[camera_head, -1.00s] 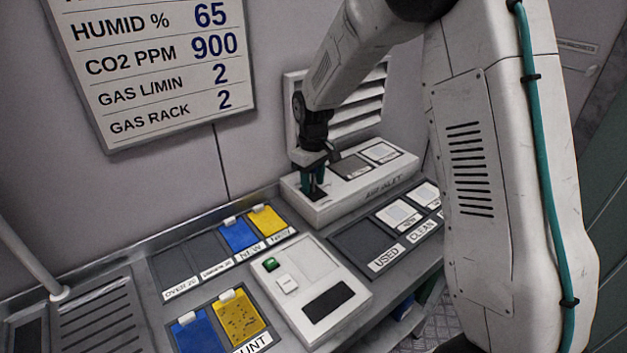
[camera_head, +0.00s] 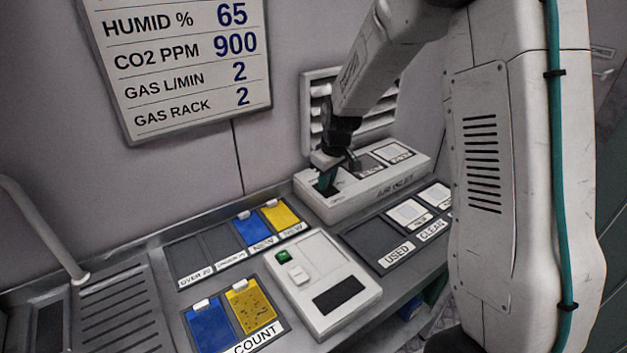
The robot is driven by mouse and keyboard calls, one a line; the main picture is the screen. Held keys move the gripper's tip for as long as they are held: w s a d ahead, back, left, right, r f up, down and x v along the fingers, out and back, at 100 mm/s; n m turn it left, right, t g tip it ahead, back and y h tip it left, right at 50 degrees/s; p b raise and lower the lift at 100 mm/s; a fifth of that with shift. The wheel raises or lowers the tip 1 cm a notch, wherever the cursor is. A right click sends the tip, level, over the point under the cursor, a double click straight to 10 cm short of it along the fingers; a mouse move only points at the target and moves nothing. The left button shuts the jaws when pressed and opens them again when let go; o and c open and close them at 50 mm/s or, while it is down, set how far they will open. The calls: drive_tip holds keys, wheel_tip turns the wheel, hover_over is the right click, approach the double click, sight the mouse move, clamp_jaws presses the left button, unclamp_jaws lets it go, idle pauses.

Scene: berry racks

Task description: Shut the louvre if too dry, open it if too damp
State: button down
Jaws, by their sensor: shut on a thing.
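The louvre (camera_head: 385,120) is a white slatted vent on the back wall, partly hidden behind my arm. Dark gaps show between some slats; their exact angle is hard to tell. The light box marked AIR INLET (camera_head: 392,187) stands below it. The wall board (camera_head: 180,62) reads HUMID % 65, CO2 PPM 900, GAS L/MIN 2 and GAS RACK 2.
A light device (camera_head: 318,268) with a green button stands in front of the box. Blue and yellow cards (camera_head: 209,327) lie in the COUNT tray. White cards (camera_head: 408,213) lie in the tray beside the empty USED slot (camera_head: 372,243). A pale rail (camera_head: 42,228) rises at left.

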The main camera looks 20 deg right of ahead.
drive_tip(key=shift+s+t, duration=0.15)
drive_tip(key=shift+t, duration=0.35)
drive_tip(key=c, duration=1.3)
unclamp_jaws()
drive_tip(key=shift+d, duration=0.1)
drive_tip(key=shift+v, duration=3.9)
